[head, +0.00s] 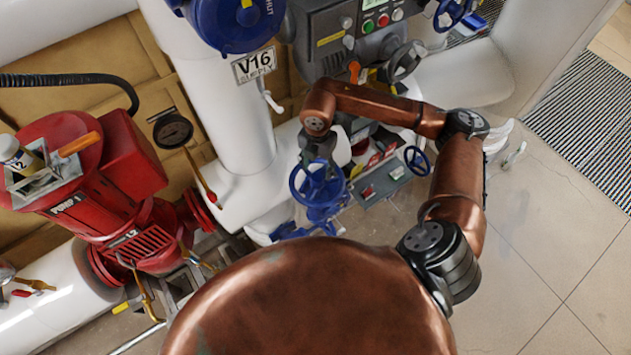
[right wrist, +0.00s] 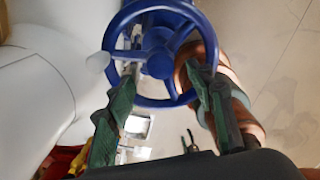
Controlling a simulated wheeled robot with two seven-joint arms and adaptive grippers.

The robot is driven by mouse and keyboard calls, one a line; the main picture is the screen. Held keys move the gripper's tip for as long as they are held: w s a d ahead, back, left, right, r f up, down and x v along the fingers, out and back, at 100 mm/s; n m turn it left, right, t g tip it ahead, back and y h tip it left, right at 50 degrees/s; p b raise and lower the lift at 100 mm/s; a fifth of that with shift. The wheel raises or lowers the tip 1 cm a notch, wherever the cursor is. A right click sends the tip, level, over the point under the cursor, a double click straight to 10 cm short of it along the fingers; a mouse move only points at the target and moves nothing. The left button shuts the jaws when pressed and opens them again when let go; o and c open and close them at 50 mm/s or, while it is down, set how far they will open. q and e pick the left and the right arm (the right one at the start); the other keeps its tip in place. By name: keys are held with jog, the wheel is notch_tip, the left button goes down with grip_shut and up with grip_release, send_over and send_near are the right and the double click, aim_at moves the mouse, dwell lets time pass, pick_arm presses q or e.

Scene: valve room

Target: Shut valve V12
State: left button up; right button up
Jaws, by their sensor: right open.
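A blue spoked handwheel (head: 318,185) sits on a blue valve body in the middle of the head view. No V12 tag is legible, so I cannot tell whether this is V12. In the right wrist view the same handwheel (right wrist: 158,62) faces the camera, with its hub and spokes showing. My right gripper (head: 318,158) is just above the wheel's far side. In the right wrist view the right gripper (right wrist: 160,78) is open, its green fingers apart and overlapping the wheel's near rim. Contact cannot be told. My left gripper is not in view.
A white pipe has a V16 SUPPLY plate (head: 254,65) and a large blue unit (head: 238,20) above. A grey control box (head: 350,40), a smaller blue wheel (head: 417,160) and a red pump (head: 110,180) stand near.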

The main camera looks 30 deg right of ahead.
jog(key=n+b, duration=0.1)
jog(key=n, duration=0.1)
jog(key=n+b, duration=0.3)
jog(key=shift+f+n, duration=0.25)
jog(key=shift+n, duration=0.15)
jog(key=shift+r+n+b, duration=0.2)
jog(key=shift+n+b, duration=0.6)
jog(key=shift+n, duration=0.4)
jog(key=n+b, duration=0.4)
jog(key=n, duration=0.2)
jog(key=shift+f, duration=0.2)
jog(key=shift+r+n+b, duration=0.15)
jog(key=shift+n+b, duration=0.3)
jog(key=shift+n, duration=0.45)
jog(key=shift+r, duration=0.1)
